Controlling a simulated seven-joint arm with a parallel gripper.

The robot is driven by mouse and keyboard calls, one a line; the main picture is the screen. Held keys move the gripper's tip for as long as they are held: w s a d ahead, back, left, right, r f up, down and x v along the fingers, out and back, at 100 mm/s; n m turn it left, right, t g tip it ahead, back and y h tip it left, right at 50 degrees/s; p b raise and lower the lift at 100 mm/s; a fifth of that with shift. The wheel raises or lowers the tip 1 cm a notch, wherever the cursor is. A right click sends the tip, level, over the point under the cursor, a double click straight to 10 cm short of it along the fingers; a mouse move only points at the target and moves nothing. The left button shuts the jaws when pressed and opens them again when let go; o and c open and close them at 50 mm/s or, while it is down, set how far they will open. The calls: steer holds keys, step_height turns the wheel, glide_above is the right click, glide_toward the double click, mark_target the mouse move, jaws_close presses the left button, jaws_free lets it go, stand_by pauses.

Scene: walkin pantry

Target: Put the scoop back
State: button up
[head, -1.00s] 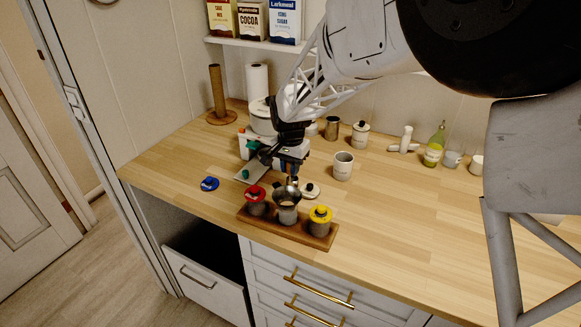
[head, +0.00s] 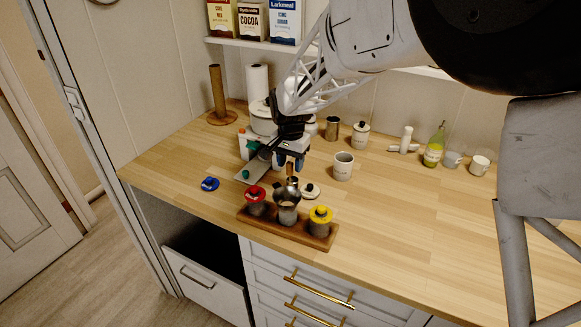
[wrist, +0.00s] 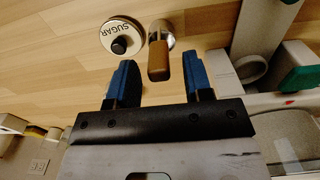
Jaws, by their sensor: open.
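The scoop, with a brown handle (wrist: 159,62) and a shiny metal end, stands beyond my fingertips in the wrist view. In the head view it (head: 292,181) is small, just behind the metal funnel (head: 287,192) on the middle jar. My gripper (head: 291,163) is above the scoop, open and empty. In the wrist view its blue fingers (wrist: 160,82) lie either side of the handle, apparently without touching. The round SUGAR lid (wrist: 122,37) lies beside the scoop; it also shows in the head view (head: 310,191). An open white canister (head: 343,167) stands right of my gripper.
A blue lid (head: 210,184) lies at left. A grey flat-topped device (head: 253,170) is close left of my gripper.

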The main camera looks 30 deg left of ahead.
step_height(320, 180, up, 10)
steer(key=shift+r, duration=0.1)
stand_by(0.4)
steer(key=shift+d, duration=0.1)
stand_by(0.7)
steer(key=s+d+r, duration=0.2)
steer(key=d+r, duration=0.1)
steer(key=d, duration=0.7)
steer(key=s+d+r+t, duration=0.1)
steer(key=s+d+r, duration=0.15)
steer(key=d, duration=0.85)
steer(key=s+d+r, duration=0.2)
steer(key=s+d, duration=0.1)
steer(key=d, duration=0.7)
steer(key=s+d+f, duration=0.2)
steer(key=s+d, duration=0.8)
steer(key=s+d+f+t, duration=0.1)
steer(key=s+d+f, duration=0.1)
steer(key=s+d, duration=0.8)
steer(key=shift+s+d+f+t, duration=0.3)
steer(key=shift+s+d, duration=0.05)
steer(key=shift+s, duration=0.25)
